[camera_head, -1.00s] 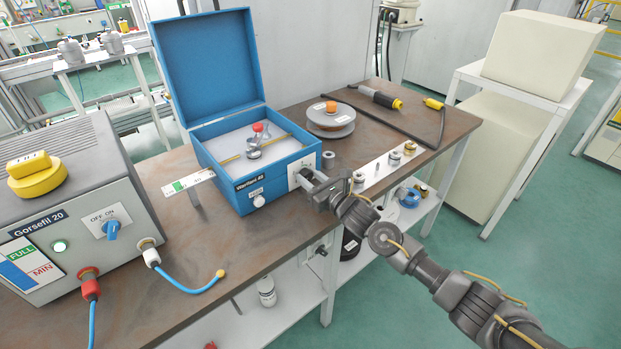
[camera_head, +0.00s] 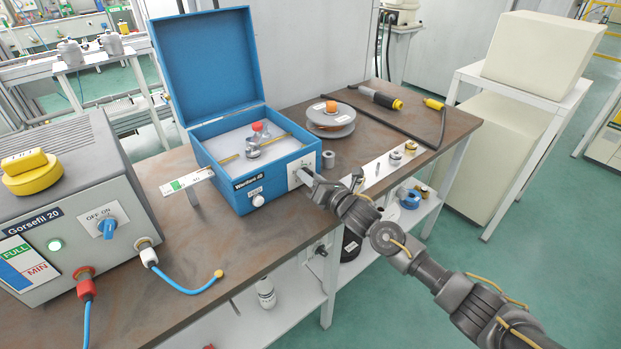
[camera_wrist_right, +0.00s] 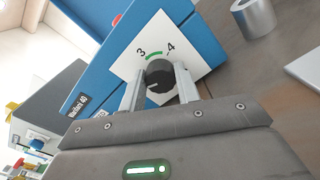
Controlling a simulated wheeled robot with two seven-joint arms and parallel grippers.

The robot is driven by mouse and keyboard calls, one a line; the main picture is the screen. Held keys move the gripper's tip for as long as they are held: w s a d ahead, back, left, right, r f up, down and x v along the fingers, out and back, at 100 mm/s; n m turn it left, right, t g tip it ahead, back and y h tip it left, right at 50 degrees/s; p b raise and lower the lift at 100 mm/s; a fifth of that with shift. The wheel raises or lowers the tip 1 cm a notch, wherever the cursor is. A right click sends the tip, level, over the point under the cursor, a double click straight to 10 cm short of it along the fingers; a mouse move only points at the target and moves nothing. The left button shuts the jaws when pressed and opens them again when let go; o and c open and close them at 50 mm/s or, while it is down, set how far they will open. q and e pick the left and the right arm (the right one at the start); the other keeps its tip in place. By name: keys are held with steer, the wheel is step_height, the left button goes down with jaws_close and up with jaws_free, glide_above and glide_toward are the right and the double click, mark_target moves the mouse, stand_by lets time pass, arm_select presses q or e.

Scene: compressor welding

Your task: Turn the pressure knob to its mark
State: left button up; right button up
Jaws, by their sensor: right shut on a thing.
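The dark round pressure knob (camera_wrist_right: 159,75) shows in the right wrist view. It sits on a white dial plate (camera_wrist_right: 185,40) on the side of the blue box (camera_head: 245,205). The plate carries a 3, a 4 and a green arc mark (camera_wrist_right: 153,55) between them. A pale pointer line on the knob's face points toward the lower left of that picture, away from the green arc. My right gripper (camera_wrist_right: 159,88) is shut on the knob, one finger on each side; it also shows in the head view (camera_head: 306,180), where it hides the knob. My left gripper is out of view.
A grey Gorsefil unit (camera_head: 75,210) with a yellow top knob stands at the left of the brown table (camera_head: 200,310). A wire spool (camera_head: 330,117), a yellow-black torch (camera_head: 380,97) and a white strip with small parts (camera_head: 385,168) lie right of the box.

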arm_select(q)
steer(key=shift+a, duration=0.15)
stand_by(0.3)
arm_select(e)
steer(key=o, duration=1)
steer(key=shift+s+d, duration=0.1)
steer(key=b+v, duration=0.1)
steer(key=v, duration=0.8)
steer(key=shift+s+d+f, duration=0.1)
steer(key=shift+d, duration=0.05)
steer(key=shift+s+d+b, duration=0.3)
steer(key=shift+s+d, duration=0.05)
steer(key=shift+s, duration=0.2)
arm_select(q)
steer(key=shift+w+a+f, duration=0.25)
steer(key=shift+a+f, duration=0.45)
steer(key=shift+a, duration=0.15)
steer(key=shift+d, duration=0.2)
